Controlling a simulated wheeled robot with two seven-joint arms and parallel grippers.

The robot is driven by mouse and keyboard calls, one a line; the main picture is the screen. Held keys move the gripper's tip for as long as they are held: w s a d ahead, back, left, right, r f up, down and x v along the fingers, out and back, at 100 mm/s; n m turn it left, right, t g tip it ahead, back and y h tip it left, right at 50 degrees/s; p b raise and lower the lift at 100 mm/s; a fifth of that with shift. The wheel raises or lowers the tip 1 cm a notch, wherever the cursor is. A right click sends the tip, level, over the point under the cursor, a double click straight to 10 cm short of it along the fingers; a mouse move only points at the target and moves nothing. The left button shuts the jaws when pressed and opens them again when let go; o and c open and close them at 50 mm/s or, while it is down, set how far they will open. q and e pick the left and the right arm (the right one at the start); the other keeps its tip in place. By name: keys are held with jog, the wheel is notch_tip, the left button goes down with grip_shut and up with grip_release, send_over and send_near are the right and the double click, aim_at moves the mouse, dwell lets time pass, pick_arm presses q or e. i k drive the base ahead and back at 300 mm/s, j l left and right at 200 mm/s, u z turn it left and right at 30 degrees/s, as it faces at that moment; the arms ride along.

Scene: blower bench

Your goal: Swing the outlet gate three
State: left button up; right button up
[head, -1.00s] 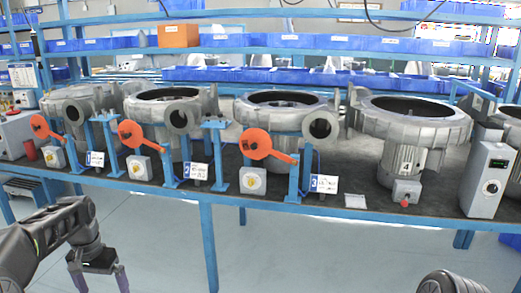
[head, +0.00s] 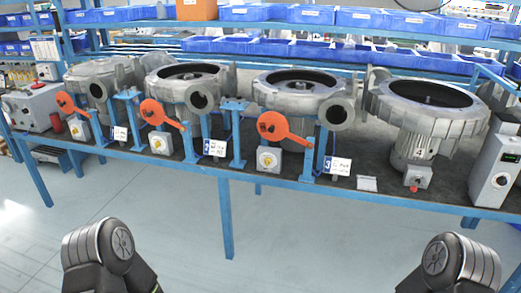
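Outlet gate three (head: 272,125) is an orange disc on a short orange arm. The arm runs right and slightly down to a blue post (head: 308,160) beside the white label marked 3 (head: 338,166). The disc lies to the left of the post, in front of the grey blower body. The blower's round outlet (head: 341,114) is to the right of the post, and its dark opening is uncovered. Neither gripper is in the head view; only dark rounded parts of my two arms show at the bottom left and bottom right.
Similar orange gates (head: 158,113) stand to the left on the blue-framed bench. A grey box with a yellow knob (head: 269,159) sits below gate three. Blower 4 (head: 425,105) and a grey control box (head: 494,170) are to the right. The floor (head: 290,240) before the bench is clear.

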aim_at(284, 132)
jog(key=i+z, duration=0.35)
jog(key=i+j+z, duration=0.15)
jog(key=i+z, duration=0.2)
jog(key=i, duration=0.2)
jog(key=i+j+z, duration=0.2)
jog(key=i+z, duration=0.15)
jog(key=i, duration=0.1)
